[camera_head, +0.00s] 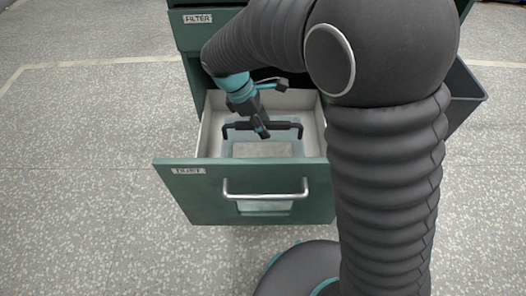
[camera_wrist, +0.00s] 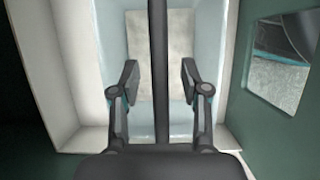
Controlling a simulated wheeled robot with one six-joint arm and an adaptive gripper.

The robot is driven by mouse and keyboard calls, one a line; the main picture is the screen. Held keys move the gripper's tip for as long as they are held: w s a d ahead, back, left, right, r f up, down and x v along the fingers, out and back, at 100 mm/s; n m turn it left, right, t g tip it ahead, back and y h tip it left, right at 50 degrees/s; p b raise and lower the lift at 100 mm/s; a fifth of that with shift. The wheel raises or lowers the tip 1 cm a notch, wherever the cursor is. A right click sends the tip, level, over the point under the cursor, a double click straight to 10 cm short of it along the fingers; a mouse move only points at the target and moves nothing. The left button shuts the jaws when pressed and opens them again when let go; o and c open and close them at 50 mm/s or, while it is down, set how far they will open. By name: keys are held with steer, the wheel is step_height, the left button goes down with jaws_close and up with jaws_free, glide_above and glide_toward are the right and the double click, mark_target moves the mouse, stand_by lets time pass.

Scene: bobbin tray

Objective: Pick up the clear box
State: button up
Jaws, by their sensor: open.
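The clear box (camera_head: 299,149) sits inside the pulled-out lower drawer. Its bluish see-through walls also show in the wrist view (camera_wrist: 208,40), around a pale grey rectangle. I cannot tell if that rectangle lies in the box or shows through its bottom. My gripper (camera_head: 262,131) is over the drawer with its fingers spread wide. In the wrist view my gripper (camera_wrist: 160,80) is open and empty, with the clear box between and beyond the fingers.
The drawer's green front (camera_head: 205,195) has a metal handle (camera_head: 265,194) and a cut-out window. The pale drawer walls (camera_head: 213,118) stand close around the box. A "FILTER" drawer (camera_head: 198,30) is above. A dark bin (camera_head: 465,95) stands right. Speckled floor (camera_head: 80,200) is clear at left.

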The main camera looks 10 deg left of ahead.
steer(key=shift+f, duration=0.2)
stand_by(0.3)
jaws_close()
steer(key=shift+r, duration=0.1)
